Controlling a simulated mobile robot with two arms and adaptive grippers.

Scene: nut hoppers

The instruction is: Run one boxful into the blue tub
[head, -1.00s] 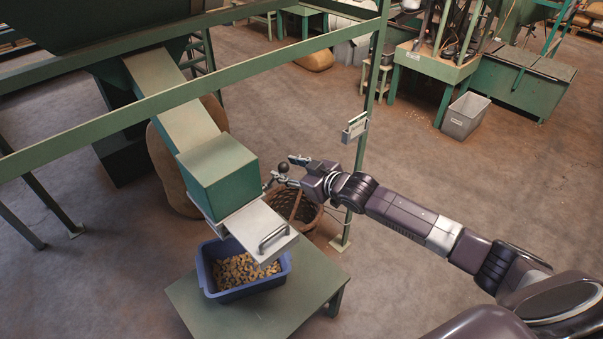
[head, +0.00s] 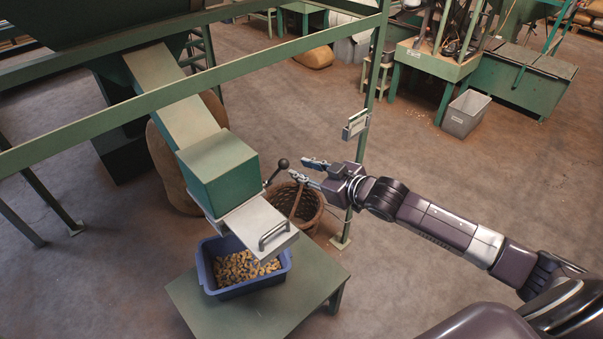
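The blue tub (head: 249,290) stands on a low green table under the chute outlet, with a layer of tan nuts (head: 240,267) in it. Above it is the green box (head: 218,172) at the chute's lower end. A metal slide plate with a bar handle (head: 273,235) sticks out from under the box, over part of the tub. A lever with a dark ball knob (head: 282,163) is on the box's right side, tilted up to the right. My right gripper (head: 306,170) is open and empty, just right of the knob and apart from it. My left gripper is out of view.
A wicker basket (head: 308,208) stands on the floor behind the gripper. A green post (head: 366,120) and long rail (head: 200,92) frame the hopper. The green table (head: 310,285) has bare space right of the tub. Open floor lies at the right.

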